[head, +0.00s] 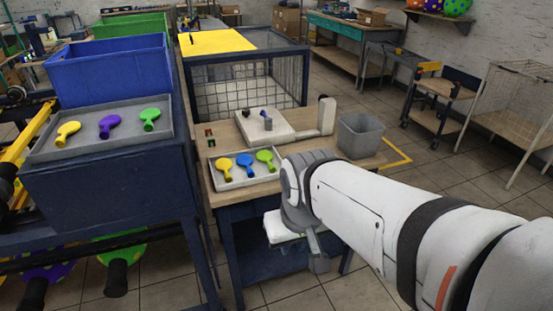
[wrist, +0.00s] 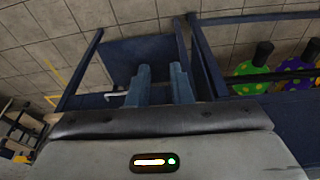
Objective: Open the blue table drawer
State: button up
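The blue table (head: 250,211) has a wooden top and a dark blue frame. Its drawer front is largely hidden behind my arm and gripper in the head view. My gripper (head: 318,262) is low in front of the table's near side. In the wrist view, the two fingers of my gripper (wrist: 161,68) stand apart with an empty gap between them. A pale bar that looks like a handle (wrist: 118,94) shows just left of the fingers, outside the gap. I cannot tell whether it touches a finger. A blue panel (wrist: 135,50) lies beyond the fingertips.
A grey tray (head: 243,184) with colored balloon-shaped pieces, a white block (head: 262,132) and a grey bin (head: 360,136) stand on the table. A dark blue stand (head: 110,180) with a tray and bins is close on the left.

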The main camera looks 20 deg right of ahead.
jog(key=w+d+f+n+t+h+b, duration=0.1)
jog(key=w+d+f+n+t+b, duration=0.15)
jog(key=w+d+f, duration=0.4)
jog(key=w+d+f+n+t+b, duration=0.2)
jog(key=w+d+f+n, duration=0.15)
jog(key=w, duration=0.55)
jog(key=w+d+f+n+t+h+b, duration=0.1)
jog(key=w+d+f+n+t+b, duration=0.15)
jog(key=w+d+f, duration=0.35)
jog(key=w+d+f+n+t+y+b, duration=0.35)
jog(key=w+d+f+n+t, duration=0.3)
jog(key=f+n, duration=0.4)
jog(key=shift+m+g+h, duration=0.25)
jog(key=shift+m+h, duration=0.05)
jog(key=shift+h, duration=0.05)
jog(key=x, duration=0.8)
jog(key=shift+d+f, duration=0.1)
jog(key=shift+f, duration=0.3)
jog(key=shift+c, duration=0.3)
grip_shut()
